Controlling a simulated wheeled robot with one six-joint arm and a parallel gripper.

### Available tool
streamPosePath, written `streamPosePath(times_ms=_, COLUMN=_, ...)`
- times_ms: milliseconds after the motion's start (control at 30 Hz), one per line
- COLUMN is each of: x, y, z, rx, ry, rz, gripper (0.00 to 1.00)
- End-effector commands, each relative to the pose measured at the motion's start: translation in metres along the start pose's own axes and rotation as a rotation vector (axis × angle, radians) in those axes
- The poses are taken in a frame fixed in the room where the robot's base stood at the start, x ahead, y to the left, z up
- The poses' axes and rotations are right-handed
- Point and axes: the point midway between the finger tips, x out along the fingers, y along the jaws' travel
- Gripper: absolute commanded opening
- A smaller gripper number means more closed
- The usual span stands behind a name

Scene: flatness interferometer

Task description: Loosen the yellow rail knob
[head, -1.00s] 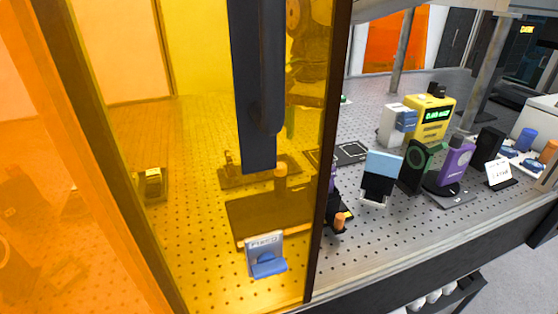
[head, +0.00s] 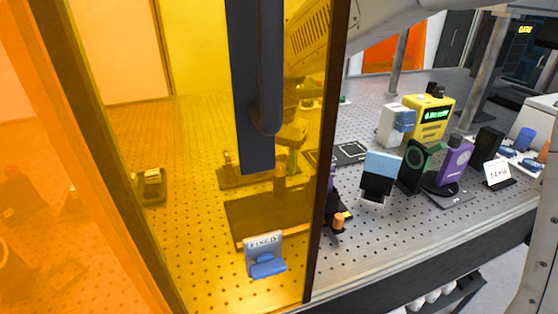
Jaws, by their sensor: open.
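I cannot pick out the yellow rail knob for certain, since the amber panel (head: 205,60) tints everything behind it yellow. A short upright post (head: 280,180) shows through the panel above a dark plate (head: 262,218). A small orange knob (head: 339,222) stands just right of the panel's dark frame, beside a black part with a bit of yellow.
A dark vertical handle (head: 264,100) crosses the panel and hides part of the bench. A "FIXED" sign (head: 265,255) stands at the front. To the right are a blue-topped black block (head: 379,175), a purple device (head: 455,160) and a yellow display box (head: 431,118).

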Motion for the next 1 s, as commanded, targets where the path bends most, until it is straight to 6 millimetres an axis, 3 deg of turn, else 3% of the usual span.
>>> streamPosePath(times_ms=133, x=-0.0002, y=0.0001, z=0.0, rx=0.0, ry=0.0, rz=0.0, gripper=0.48)
streamPosePath(times_ms=300, x=-0.0003, y=0.0001, z=0.0001, rx=0.0, ry=0.0, rz=0.0, gripper=0.04)
streamPosePath(times_ms=667, x=-0.0006, y=-0.0002, z=0.0, rx=-0.039, ry=0.0, rz=-0.001, gripper=0.04)
streamPosePath(times_ms=1000, x=-0.0009, y=-0.0004, z=-0.0001, rx=-0.261, ry=0.001, rz=-0.002, gripper=0.04)
